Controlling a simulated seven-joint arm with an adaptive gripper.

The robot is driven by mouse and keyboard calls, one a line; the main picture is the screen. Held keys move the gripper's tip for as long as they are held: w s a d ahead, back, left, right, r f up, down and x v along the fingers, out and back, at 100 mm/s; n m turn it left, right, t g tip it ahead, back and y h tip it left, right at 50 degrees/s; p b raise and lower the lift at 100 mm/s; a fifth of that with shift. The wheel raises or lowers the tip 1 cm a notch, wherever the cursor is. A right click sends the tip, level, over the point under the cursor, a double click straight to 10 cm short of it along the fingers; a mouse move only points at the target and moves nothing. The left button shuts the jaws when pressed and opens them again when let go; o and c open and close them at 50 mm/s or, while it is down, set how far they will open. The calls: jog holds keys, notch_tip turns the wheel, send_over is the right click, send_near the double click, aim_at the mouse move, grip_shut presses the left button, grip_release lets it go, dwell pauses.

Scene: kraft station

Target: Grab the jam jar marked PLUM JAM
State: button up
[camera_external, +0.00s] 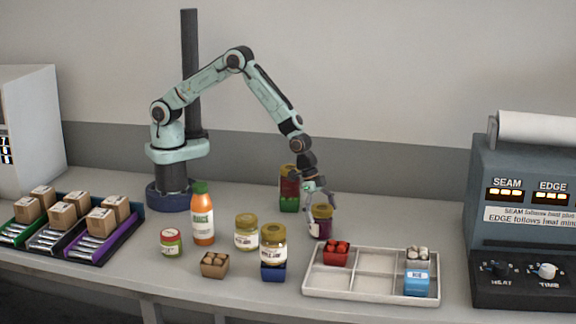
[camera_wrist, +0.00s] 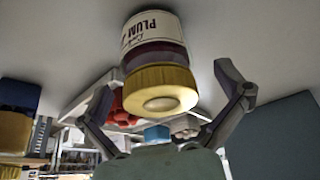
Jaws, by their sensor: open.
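The plum jam jar (camera_external: 321,224) is a dark purple jar with a gold lid, upright on the table just behind the tray. In the wrist view the plum jam jar (camera_wrist: 152,30) appears upside down, with "PLUM" readable on its white label and its gold lid nearest me. My gripper (camera_external: 320,194) is above the jar, pointing down. In the wrist view my gripper (camera_wrist: 166,78) is open, with one finger on each side of the lid and visible gaps between. I cannot tell how far the fingertips reach down beside the jar.
A divided white tray (camera_external: 372,299) with small red, blue and white items stands in front. Left are a pale jar (camera_external: 247,233), a gold-lidded jar (camera_external: 273,238) on a blue box, and a juice bottle (camera_external: 203,222). A red and green stack (camera_external: 289,190) stands close behind the gripper.

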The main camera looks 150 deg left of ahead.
jog(key=shift+w+a+f, duration=0.1)
jog(key=shift+w+f, duration=0.2)
jog(key=shift+f, duration=0.35)
jog(key=c, duration=1.3)
